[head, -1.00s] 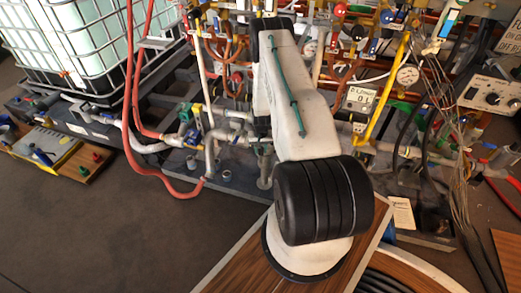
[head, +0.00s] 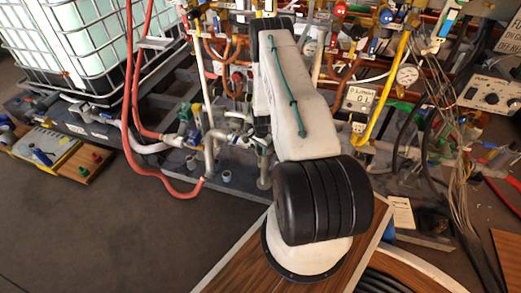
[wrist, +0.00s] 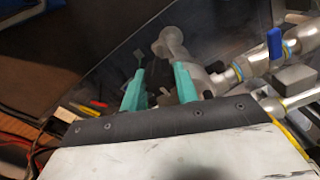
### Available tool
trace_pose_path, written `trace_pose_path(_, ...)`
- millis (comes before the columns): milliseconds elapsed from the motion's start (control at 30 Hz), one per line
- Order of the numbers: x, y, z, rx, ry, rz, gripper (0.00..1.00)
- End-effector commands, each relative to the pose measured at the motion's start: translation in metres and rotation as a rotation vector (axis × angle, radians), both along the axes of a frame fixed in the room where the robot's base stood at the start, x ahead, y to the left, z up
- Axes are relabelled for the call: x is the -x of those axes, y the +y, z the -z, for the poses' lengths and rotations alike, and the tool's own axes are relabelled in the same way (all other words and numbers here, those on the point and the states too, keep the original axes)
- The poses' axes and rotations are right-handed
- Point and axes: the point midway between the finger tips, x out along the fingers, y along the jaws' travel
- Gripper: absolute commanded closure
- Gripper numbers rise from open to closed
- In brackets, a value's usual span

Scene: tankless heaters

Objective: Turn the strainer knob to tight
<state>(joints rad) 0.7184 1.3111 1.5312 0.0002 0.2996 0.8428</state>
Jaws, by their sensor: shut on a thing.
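My gripper (wrist: 160,80) shows in the wrist view with two teal fingers. They are a little apart, shut on a dull grey part at the pipework, which I take to be the strainer knob. The held part is dim and its outline is hard to make out. A grey pipe fitting with a rounded end (wrist: 171,43) rises just beyond the fingers, and its pipe runs off to the upper right. No tight marking can be read. In the head view my arm hides the gripper and the knob.
A blue-handled valve (wrist: 275,43) sits on the pipe to the right of my fingers. In the head view, red hoses (head: 137,110) hang left of my arm, near a caged white tank (head: 75,40). Loose wires (head: 455,150) hang at right. Floor (head: 110,220) at lower left is clear.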

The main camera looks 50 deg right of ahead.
Motion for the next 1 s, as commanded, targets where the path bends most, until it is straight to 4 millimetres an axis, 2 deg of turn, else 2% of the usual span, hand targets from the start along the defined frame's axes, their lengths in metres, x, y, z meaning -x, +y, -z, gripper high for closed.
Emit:
trace_pose_path(667, 0.0002, -0.0011, -0.0006, 0.001, -0.001, 0.058, 0.93)
trace_pose_path(700, 0.0002, -0.0011, -0.0006, 0.001, -0.001, 0.058, 0.59)
trace_pose_path(733, 0.0001, -0.0011, -0.0006, 0.001, -0.001, 0.058, 0.5)
trace_pose_path(767, 0.0001, -0.0009, -0.0006, 0.001, -0.001, 0.058, 0.48)
trace_pose_path(1000, -0.0004, 0.0003, -0.0005, 0.001, -0.001, 0.056, 0.48)
